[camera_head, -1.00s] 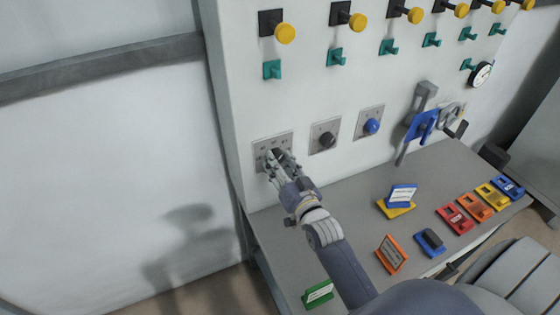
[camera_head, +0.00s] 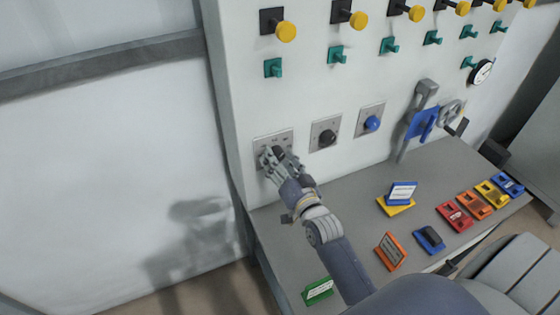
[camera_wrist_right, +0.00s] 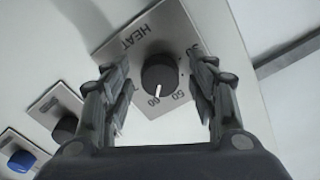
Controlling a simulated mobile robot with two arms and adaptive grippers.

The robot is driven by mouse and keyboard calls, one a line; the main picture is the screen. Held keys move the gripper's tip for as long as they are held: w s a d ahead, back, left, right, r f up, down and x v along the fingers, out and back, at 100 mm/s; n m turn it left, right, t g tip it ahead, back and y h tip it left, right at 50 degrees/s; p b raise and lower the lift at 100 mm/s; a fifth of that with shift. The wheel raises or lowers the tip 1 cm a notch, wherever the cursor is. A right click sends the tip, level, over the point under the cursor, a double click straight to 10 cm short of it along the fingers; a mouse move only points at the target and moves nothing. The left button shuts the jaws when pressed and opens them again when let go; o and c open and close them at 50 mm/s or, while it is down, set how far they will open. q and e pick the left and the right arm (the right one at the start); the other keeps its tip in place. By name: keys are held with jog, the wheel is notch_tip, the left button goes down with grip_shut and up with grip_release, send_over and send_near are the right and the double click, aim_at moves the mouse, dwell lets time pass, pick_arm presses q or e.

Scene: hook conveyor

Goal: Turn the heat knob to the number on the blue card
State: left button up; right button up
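The heat knob (camera_wrist_right: 158,76) is black and sits on a grey plate (camera_wrist_right: 150,32) marked HEAT. Its white pointer line is at the 60 mark in the right wrist view. My right gripper (camera_wrist_right: 160,98) is open, with one finger on each side of the knob and a gap to it on both sides. In the head view my right gripper (camera_head: 279,162) covers part of the heat plate (camera_head: 263,145). The blue card (camera_head: 402,192) stands on the table by a yellow base; its writing is too small to read. My left gripper is out of view.
A black knob (camera_head: 327,138) and a blue knob (camera_head: 372,123) sit to the right on the panel. An orange card (camera_head: 390,251), a green card (camera_head: 318,291) and several coloured blocks stand on the table (camera_head: 345,200). Teal hooks line the panel above.

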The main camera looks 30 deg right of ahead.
jog(key=s, duration=1.2)
jog(key=shift+a, duration=0.35)
